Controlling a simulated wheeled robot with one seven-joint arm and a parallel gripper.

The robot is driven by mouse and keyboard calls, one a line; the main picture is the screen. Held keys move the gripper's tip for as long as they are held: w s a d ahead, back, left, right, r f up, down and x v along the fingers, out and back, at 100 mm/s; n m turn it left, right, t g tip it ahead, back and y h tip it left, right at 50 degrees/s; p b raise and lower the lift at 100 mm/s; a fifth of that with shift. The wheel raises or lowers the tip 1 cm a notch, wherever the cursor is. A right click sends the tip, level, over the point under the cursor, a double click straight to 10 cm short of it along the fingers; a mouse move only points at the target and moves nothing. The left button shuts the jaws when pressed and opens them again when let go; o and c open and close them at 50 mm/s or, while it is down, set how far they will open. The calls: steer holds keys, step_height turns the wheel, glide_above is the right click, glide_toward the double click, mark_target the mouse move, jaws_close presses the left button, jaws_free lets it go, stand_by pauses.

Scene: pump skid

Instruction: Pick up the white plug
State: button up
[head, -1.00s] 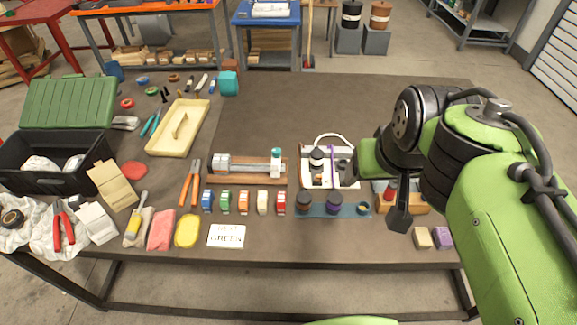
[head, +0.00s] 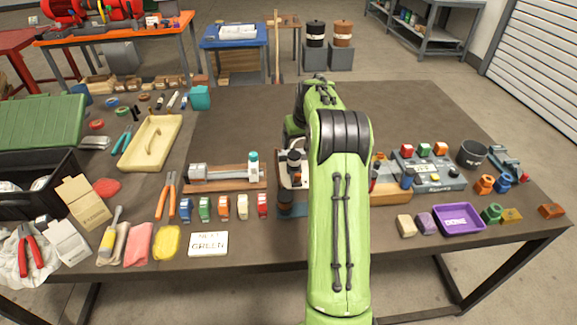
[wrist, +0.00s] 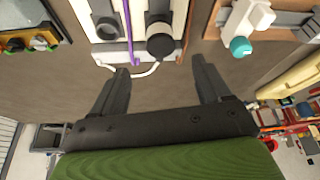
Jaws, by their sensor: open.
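My gripper (wrist: 160,64) is open and empty in the wrist view, its two dark fingers apart. In the head view it is hidden behind my arm. A thin white cord (wrist: 148,71) curves past the left fingertip; I cannot tell whether they touch. It comes from a white-framed unit (wrist: 178,18) with black round parts and a purple cord (wrist: 129,32). The same unit (head: 285,173) shows only partly left of my arm in the head view. I cannot make out a white plug for certain. A cream-white small block (head: 242,206) stands in the row of coloured blocks.
A wooden rack with a grey cylinder (head: 222,172) lies left of the unit. A grey panel (head: 430,172) and purple tray (head: 459,220) are at right. The table's back middle is clear.

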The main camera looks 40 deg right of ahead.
mark_target(295, 154)
steer(key=b+x, duration=0.1)
steer(key=x, duration=0.9)
steer(key=shift+w+f+b, duration=0.1)
steer(key=shift+f+b, duration=0.05)
steer(key=shift+b, duration=0.2)
steer(key=shift+c, duration=0.4)
steer(key=c, duration=1.2)
steer(key=shift+o, duration=0.2)
step_height(295, 154, up, 10)
steer(key=p, duration=0.3)
steer(key=shift+r, duration=0.2)
steer(key=shift+p, duration=0.3)
